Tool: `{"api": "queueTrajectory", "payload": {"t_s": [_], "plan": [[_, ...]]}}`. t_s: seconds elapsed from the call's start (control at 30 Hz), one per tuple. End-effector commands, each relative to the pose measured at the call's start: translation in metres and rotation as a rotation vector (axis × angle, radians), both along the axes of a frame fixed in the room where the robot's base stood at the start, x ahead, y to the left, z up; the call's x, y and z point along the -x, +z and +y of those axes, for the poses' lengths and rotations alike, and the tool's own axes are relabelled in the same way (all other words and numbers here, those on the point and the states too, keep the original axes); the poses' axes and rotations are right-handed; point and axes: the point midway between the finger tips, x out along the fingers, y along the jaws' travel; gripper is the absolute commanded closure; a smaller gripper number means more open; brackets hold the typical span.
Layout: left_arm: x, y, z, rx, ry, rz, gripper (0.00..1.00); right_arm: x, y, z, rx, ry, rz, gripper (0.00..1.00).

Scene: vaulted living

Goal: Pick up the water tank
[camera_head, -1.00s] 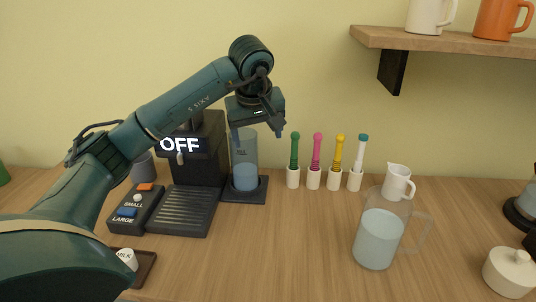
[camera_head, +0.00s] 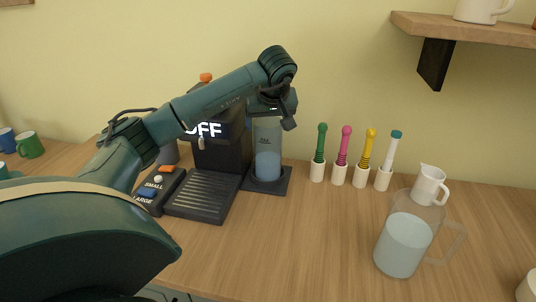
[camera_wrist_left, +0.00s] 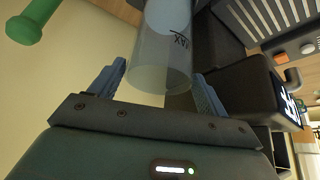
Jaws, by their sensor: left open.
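The water tank (camera_head: 267,160) is a clear upright cylinder, partly filled with bluish water. It stands on a dark base at the right side of the black coffee machine (camera_head: 222,150). My left gripper (camera_head: 271,122) is at the tank's top, pointing down. In the left wrist view the tank (camera_wrist_left: 162,66) shows between the two blue fingers of my open left gripper (camera_wrist_left: 160,76), with a gap visible on each side. The arm and gripper hide part of the tank's top in the head view. My right gripper is not in view.
Several colored-handled tools in white holders, including a green one (camera_head: 320,150), stand right of the tank. A glass pitcher of water (camera_head: 402,245) and a small white jug (camera_head: 429,184) are further right. A wooden shelf (camera_head: 480,29) is upper right.

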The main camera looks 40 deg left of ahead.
Motion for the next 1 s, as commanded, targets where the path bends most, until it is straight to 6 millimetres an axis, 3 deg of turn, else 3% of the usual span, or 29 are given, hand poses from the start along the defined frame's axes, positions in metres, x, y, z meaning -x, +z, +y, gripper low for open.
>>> {"api": "queueTrajectory", "payload": {"t_s": [0.2, 0.47, 1.0], "plan": [[-0.009, -0.025, 0.011, 0.002, 0.0, 0.001, 0.24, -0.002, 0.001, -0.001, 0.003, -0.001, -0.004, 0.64], [-0.01, -0.027, 0.012, 0.002, -0.001, -0.001, 0.24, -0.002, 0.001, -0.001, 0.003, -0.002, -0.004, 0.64], [-0.01, -0.027, 0.012, 0.002, -0.001, -0.001, 0.67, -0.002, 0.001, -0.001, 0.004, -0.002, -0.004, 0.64]]}}
